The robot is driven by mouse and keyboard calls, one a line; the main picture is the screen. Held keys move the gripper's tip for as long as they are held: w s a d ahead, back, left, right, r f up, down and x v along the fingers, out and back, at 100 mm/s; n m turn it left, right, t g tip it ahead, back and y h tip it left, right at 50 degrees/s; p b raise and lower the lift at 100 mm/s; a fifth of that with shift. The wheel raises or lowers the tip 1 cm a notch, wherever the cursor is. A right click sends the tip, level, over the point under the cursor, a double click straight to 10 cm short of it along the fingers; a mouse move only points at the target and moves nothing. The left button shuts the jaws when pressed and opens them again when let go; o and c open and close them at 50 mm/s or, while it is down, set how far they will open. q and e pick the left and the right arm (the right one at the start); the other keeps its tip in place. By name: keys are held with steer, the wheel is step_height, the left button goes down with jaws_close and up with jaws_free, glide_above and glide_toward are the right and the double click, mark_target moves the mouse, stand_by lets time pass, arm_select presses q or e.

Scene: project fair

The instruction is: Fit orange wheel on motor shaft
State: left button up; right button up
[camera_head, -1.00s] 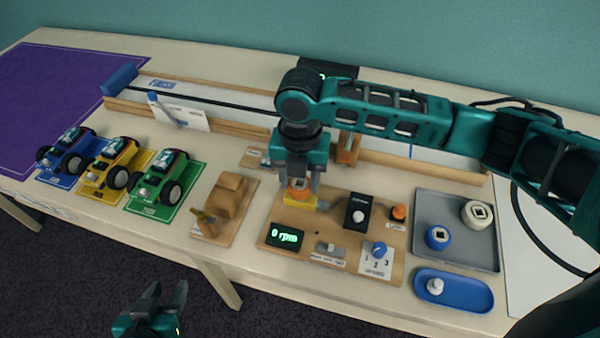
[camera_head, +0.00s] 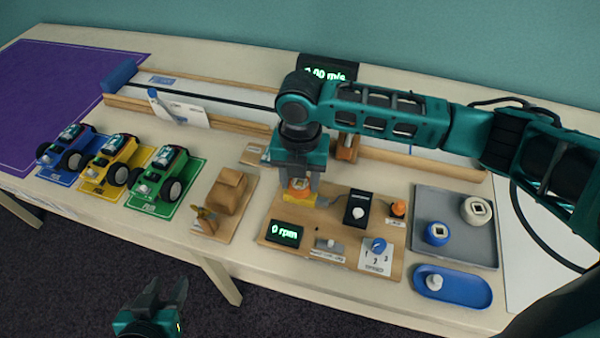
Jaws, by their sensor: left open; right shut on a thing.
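My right gripper (camera_head: 299,186) points down over the back left part of the wooden motor board (camera_head: 336,247). It is shut on the orange wheel (camera_head: 299,184), which sits between its fingers just over a yellow block (camera_head: 297,198). The motor shaft is hidden by the wheel and the fingers, so I cannot tell whether the wheel is around it. My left gripper (camera_head: 166,292) is open and empty in front of the table, low over the dark floor.
The board carries a "0 rpm" display (camera_head: 286,233), a black box (camera_head: 358,210) and a blue dial (camera_head: 379,245). A grey tray (camera_head: 470,253) holds a blue wheel (camera_head: 437,233) and a cream wheel (camera_head: 477,210). Three toy cars stand at left. A wooden track (camera_head: 230,124) runs behind.

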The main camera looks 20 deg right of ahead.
stand_by(0.7)
steer(key=shift+f+p, duration=0.1)
steer(key=shift+p, duration=0.4)
steer(key=o, duration=1.1)
steer(key=shift+o, duration=0.4)
steer(key=o, duration=0.3)
